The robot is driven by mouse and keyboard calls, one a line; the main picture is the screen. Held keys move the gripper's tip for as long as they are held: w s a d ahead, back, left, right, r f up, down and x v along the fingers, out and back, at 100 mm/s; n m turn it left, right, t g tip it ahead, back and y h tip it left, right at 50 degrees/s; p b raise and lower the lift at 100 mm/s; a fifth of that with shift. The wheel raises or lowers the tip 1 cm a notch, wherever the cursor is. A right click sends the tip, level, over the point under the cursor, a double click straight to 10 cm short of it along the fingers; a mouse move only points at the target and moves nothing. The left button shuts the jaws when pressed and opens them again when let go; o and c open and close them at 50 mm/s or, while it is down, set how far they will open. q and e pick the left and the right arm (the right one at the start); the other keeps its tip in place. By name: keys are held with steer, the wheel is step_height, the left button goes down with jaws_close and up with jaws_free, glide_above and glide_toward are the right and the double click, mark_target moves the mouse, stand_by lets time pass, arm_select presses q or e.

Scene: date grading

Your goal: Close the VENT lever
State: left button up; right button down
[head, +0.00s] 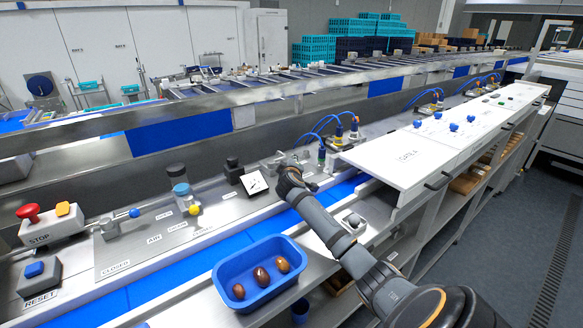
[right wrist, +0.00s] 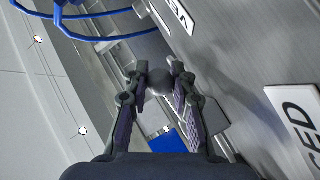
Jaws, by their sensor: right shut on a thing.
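My right gripper (head: 286,178) reaches over the steel control panel in the head view. In the right wrist view its two fingers (right wrist: 158,75) are shut on a dark grey round knob (right wrist: 160,82), which appears to be the VENT lever's knob. A label reading partly "VE" (right wrist: 178,14) lies on the panel beyond the fingertips. A white plate ending in "SED" (right wrist: 302,118) is at the right edge. In the head view my gripper hides the lever, and its angle cannot be told. My left gripper is not in view.
A blue tray (head: 221,273) with several dates stands in front. The panel (head: 150,246) carries a blue knob (head: 133,212) and a yellow knob (head: 194,209). A red stop button (head: 30,212) and blue reset button (head: 34,269) are at left. A white table (head: 385,160) lies right.

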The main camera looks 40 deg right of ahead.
steer(key=shift+r, duration=0.2)
steer(key=c, duration=1.5)
jaws_free()
steer(key=shift+o, duration=0.5)
steer(key=shift+w+f, duration=0.1)
steer(key=shift+f, duration=0.05)
steer(key=v, duration=1.2)
steer(key=shift+a, duration=0.1)
steer(key=shift+w, duration=0.1)
steer(key=shift+c, duration=0.4)
